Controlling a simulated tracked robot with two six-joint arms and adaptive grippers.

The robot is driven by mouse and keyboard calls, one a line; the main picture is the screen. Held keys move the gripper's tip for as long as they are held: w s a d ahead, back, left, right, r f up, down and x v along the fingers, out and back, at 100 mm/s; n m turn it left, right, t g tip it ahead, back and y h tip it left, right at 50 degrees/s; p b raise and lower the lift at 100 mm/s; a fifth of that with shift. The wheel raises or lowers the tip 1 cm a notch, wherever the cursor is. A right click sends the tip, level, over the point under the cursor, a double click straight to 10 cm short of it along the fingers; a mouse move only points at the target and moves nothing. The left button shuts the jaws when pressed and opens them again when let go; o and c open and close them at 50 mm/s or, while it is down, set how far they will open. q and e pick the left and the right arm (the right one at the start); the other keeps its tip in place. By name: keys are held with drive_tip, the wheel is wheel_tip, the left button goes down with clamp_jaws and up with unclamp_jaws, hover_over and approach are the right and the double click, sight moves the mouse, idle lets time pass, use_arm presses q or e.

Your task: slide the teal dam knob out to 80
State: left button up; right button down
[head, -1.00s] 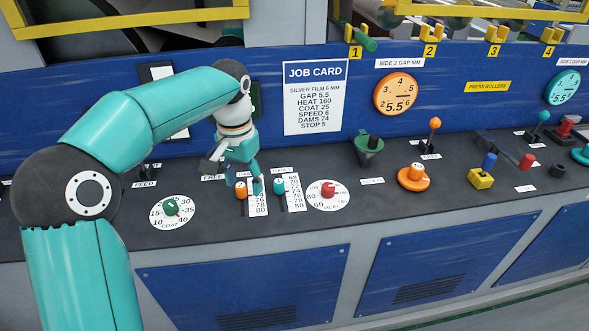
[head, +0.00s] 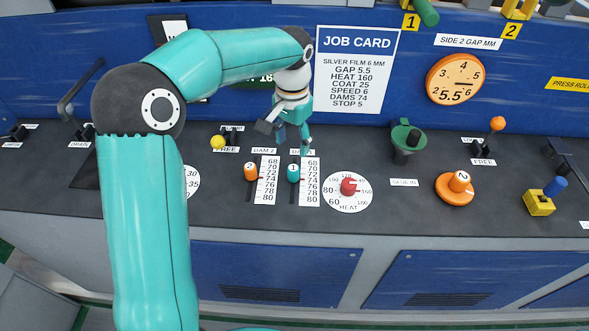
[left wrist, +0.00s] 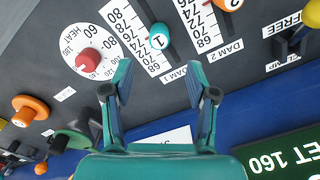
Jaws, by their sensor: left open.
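The teal dam knob (head: 293,173), marked 1, stands on the DAM 1 slot beside a white scale (head: 310,184) running from 68 to 80, in the upper-middle part, about 72 to 74. In the left wrist view the teal knob (left wrist: 160,38) lies beyond my fingertips, clear of them. My left gripper (head: 287,139) is open and empty, just behind the knob on the card side; its two spread fingers also show in the left wrist view (left wrist: 167,80). My right gripper is not in view.
The orange DAM 2 knob (head: 250,172) stands close left of the teal one. The red HEAT knob (head: 348,186) is close right. A green-and-black control (head: 406,140) and an orange dial knob (head: 456,187) stand farther right. The panel front below the scales is clear.

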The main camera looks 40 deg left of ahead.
sight(293, 168)
use_arm(q)
wheel_tip(293, 168, down, 11)
drive_tip(key=shift+p, duration=0.55)
clamp_jaws()
drive_tip(key=shift+d, duration=0.1)
